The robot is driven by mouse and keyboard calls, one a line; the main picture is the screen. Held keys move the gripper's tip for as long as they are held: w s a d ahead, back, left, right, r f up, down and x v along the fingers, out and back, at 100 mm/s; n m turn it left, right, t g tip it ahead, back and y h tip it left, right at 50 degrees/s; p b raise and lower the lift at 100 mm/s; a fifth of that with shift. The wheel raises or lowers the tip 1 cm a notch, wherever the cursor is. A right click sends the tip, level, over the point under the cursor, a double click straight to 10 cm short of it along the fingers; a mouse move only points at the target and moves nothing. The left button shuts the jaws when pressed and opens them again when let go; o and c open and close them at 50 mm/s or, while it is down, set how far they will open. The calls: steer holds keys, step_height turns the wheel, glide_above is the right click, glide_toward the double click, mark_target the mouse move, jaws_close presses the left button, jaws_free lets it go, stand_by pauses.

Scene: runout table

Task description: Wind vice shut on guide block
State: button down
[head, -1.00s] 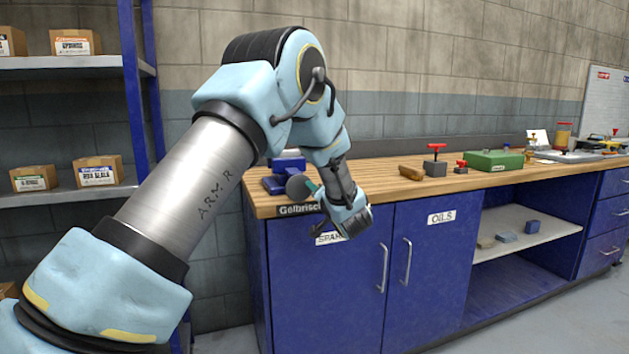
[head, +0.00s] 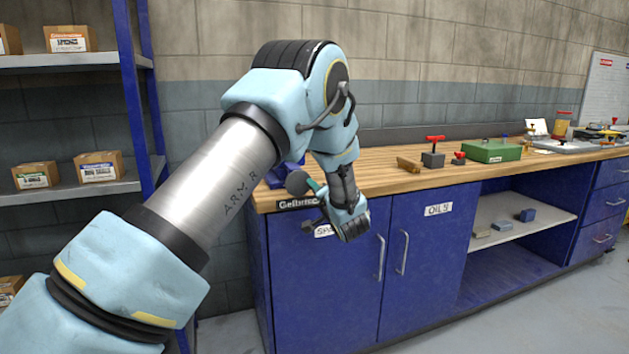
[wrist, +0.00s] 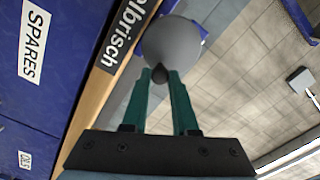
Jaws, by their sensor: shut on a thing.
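The blue vice (head: 274,179) sits at the left end of the wooden bench, largely hidden behind my arm. Its round grey handwheel (head: 296,183) faces the front edge of the bench. In the wrist view the grey wheel (wrist: 172,45) fills the top middle, with a dark knob (wrist: 160,72) on its near face. My gripper (head: 312,186) is at the wheel, and its teal fingers (wrist: 161,82) are shut on the knob. Blue parts of the vice show behind the wheel in the wrist view. I cannot make out the guide block in the jaws.
The bench top (head: 385,181) is bare just right of the vice. Further right are a brown wedge (head: 408,164), a dark block with a red handle (head: 433,158) and a green box (head: 491,151). Blue cupboard doors (head: 330,275) stand below; a shelf rack (head: 135,110) is left.

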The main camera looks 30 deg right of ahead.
steer(key=shift+a, duration=0.1)
stand_by(0.3)
steer(key=shift+f+m+p, duration=0.25)
steer(key=shift+m+p, duration=0.6)
steer(key=shift+p, duration=0.05)
steer(key=shift+f+m+p, duration=0.25)
steer(key=shift+m+p, duration=0.6)
steer(key=shift+p, duration=0.05)
steer(key=shift+a+p, duration=0.1)
steer(key=shift+p, duration=0.2)
steer(key=shift+w+a+f+m+p, duration=0.1)
steer(key=shift+f+m+p, duration=0.1)
steer(key=shift+m+p, duration=0.55)
steer(key=shift+a+f+m+p, duration=0.1)
steer(key=shift+f+m+p, duration=0.2)
steer(key=shift+m, duration=0.75)
steer(key=shift+r, duration=0.1)
